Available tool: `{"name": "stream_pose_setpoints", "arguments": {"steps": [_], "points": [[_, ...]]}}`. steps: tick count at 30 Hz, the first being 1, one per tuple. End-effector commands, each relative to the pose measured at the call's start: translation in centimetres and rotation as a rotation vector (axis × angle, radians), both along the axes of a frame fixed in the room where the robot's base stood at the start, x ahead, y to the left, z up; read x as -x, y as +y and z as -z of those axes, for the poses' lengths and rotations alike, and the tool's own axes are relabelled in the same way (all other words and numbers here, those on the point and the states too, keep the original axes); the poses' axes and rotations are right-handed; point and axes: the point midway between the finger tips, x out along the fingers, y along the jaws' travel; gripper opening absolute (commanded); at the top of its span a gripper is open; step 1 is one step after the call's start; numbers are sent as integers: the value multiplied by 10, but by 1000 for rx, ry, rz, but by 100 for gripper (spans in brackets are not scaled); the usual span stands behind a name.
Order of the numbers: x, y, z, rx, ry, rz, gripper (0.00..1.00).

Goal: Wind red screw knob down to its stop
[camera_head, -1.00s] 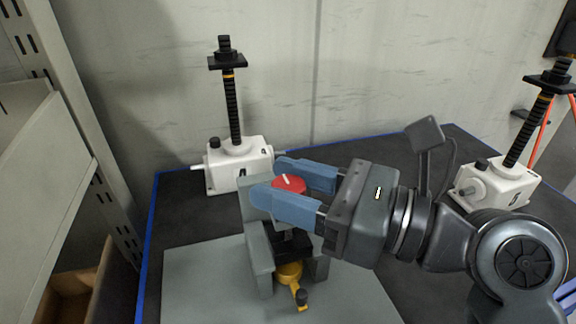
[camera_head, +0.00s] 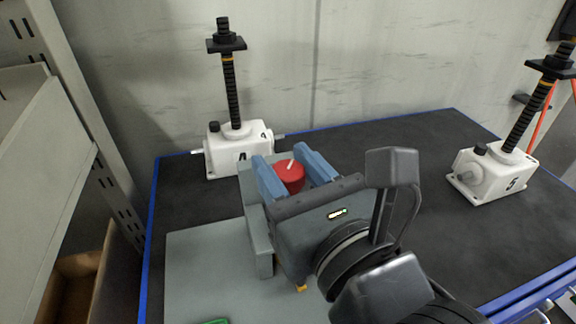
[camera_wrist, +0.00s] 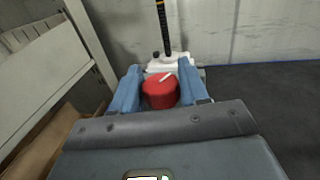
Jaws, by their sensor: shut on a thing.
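The red screw knob (camera_head: 290,176) is a round cap with a white line on its top, at the grey fixture (camera_head: 257,240) on the table. My gripper (camera_head: 289,172) is shut on the red knob, with one blue finger on each side of it. In the wrist view the red knob (camera_wrist: 159,92) sits between the two blue fingers, its white mark pointing up and right. My gripper's body hides the screw below the knob and most of the yellow part under it.
A white screw jack marked 4 (camera_head: 238,152) stands behind the fixture, and another marked 5 (camera_head: 494,172) stands at right. A grey shelf rack (camera_head: 50,150) is at left.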

Motion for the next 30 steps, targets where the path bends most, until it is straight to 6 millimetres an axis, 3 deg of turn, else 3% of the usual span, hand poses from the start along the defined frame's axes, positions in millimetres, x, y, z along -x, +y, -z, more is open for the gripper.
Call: {"name": "stream_pose_setpoints", "arguments": {"steps": [30], "points": [[1,-1,-3,-8,1,491,13]]}}
